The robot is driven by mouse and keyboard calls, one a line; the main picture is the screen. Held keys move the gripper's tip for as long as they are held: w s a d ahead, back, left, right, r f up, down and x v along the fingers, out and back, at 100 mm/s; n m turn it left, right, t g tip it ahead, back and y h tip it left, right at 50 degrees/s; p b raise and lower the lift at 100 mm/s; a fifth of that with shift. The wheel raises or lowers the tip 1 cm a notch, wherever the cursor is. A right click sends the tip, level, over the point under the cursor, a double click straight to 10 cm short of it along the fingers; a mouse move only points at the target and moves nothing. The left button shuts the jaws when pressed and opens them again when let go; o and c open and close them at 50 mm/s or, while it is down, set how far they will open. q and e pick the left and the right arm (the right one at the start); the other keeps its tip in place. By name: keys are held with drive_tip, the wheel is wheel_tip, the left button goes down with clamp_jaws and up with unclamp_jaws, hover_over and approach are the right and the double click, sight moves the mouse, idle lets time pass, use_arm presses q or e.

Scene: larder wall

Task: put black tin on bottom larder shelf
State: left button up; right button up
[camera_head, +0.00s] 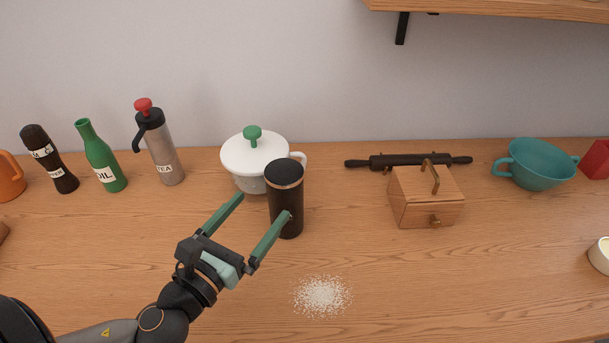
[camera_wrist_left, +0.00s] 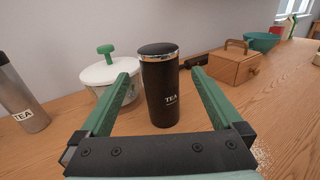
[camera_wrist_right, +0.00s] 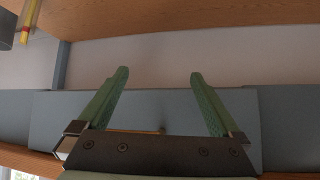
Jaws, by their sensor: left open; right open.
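The black tin (camera_head: 286,205) is a tall dark cylinder with a copper-coloured band below its lid, standing upright on the wooden counter. In the left wrist view the black tin (camera_wrist_left: 161,92) shows a "TEA" label. My left gripper (camera_head: 264,206) is open in front of it, one finger to each side, with the tin between or just beyond the fingertips; I cannot tell whether they touch it. My right gripper (camera_wrist_right: 158,80) is open and empty, facing a blue-grey panel and a pale wall. A wooden shelf (camera_head: 500,8) shows at the top right of the head view.
A white pot with a green lid knob (camera_head: 250,160) stands close behind the tin. A wooden box (camera_head: 425,197) and a dark rolling pin (camera_head: 405,161) lie to the right, then a teal bowl (camera_head: 540,165). Bottles, including a silver flask (camera_head: 162,150), stand left. White grains (camera_head: 322,296) lie in front.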

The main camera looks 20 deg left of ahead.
sight(292, 160)
use_arm(q)
drive_tip(key=shift+w, duration=0.7)
drive_tip(key=shift+w+d+b, duration=0.15)
drive_tip(key=shift+w+b, duration=0.7)
drive_tip(key=shift+b, duration=0.25)
drive_tip(key=w, duration=0.3)
drive_tip(key=shift+w+d+r, duration=0.1)
drive_tip(key=shift+w, duration=0.3)
drive_tip(key=shift+w+d, duration=0.1)
drive_tip(key=shift+w, duration=0.4)
drive_tip(key=shift+w+r+p, duration=0.1)
drive_tip(key=shift+w+p, duration=0.2)
drive_tip(key=shift+w, duration=0.25)
drive_tip(key=w, duration=0.3)
drive_tip(key=shift+w+r+p, duration=0.1)
drive_tip(key=shift+w+p, duration=0.05)
drive_tip(key=shift+p, duration=0.2)
drive_tip(key=shift+w+d, duration=0.1)
drive_tip(key=shift+w, duration=0.35)
clamp_jaws()
use_arm(e)
drive_tip(key=shift+w+f, duration=0.2)
drive_tip(key=shift+f, duration=0.35)
